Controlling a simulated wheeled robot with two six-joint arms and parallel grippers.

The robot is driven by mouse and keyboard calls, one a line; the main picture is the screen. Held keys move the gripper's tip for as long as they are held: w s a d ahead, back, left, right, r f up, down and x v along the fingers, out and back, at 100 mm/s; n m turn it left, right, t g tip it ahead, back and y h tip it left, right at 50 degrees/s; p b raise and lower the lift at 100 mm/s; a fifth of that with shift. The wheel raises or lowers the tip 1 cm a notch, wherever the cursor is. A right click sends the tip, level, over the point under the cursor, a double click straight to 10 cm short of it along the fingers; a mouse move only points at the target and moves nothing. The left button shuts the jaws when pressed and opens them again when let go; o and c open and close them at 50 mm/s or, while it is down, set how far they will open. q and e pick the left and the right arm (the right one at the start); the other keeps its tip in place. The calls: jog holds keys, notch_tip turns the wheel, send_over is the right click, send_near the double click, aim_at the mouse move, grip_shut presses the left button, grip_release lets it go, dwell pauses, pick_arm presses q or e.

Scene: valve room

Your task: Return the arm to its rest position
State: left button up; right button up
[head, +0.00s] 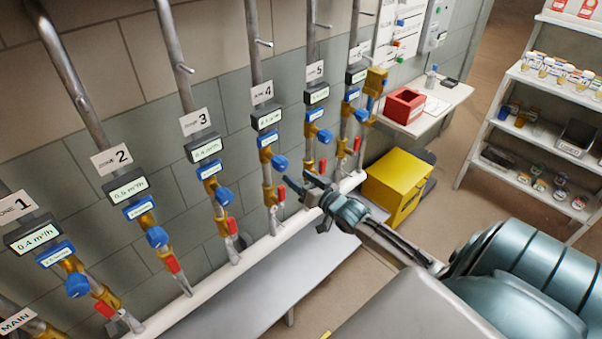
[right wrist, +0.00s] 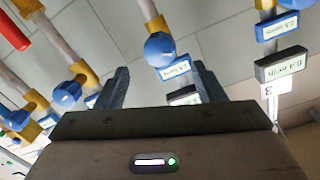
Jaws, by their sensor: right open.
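My right arm (head: 400,245) reaches in from the lower right of the head view. My right gripper (head: 313,200) is in front of the lower pipes, near the zone 4 and zone 5 lines. In the right wrist view, the two dark fingers of the gripper (right wrist: 160,85) stand wide apart with nothing held between them. A blue knob (right wrist: 160,49) shows beyond the fingers; its distance from them is hard to tell. My left gripper is not in view.
Several vertical pipes with blue knobs, red levers and meters line the wall, including zone 3 (head: 207,149). A white manifold pipe (head: 265,243) runs below. A yellow box (head: 398,187), a wall shelf with a red bin (head: 404,106) and a stocked rack (head: 550,85) stand to the right.

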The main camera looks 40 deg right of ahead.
jog(key=shift+s, duration=0.1)
dwell(0.5)
jog(key=s+f+g+h+b, duration=0.1)
jog(key=s+f+g, duration=0.35)
jog(key=f, duration=0.85)
jog(key=s+f+g+h+b, duration=0.1)
jog(key=s+f, duration=0.7)
jog(key=f, duration=0.5)
jog(key=s+f+g+h, duration=0.1)
jog(key=s+f+g, duration=0.35)
jog(key=f, duration=0.85)
jog(key=s+a+f+n+g, duration=0.1)
jog(key=s+a+f, duration=0.3)
jog(key=s, duration=0.7)
jog(key=s+a+f+n+g+b, duration=0.1)
jog(key=s+a+f+g, duration=0.2)
jog(key=s+f, duration=0.6)
jog(key=s+a+f+n+g+y+b, duration=0.1)
jog(key=s+a+f, duration=0.4)
jog(key=s, duration=0.9)
jog(key=shift+f+n+g, duration=0.5)
jog(key=shift+f+g, duration=0.2)
jog(key=shift+w, duration=0.1)
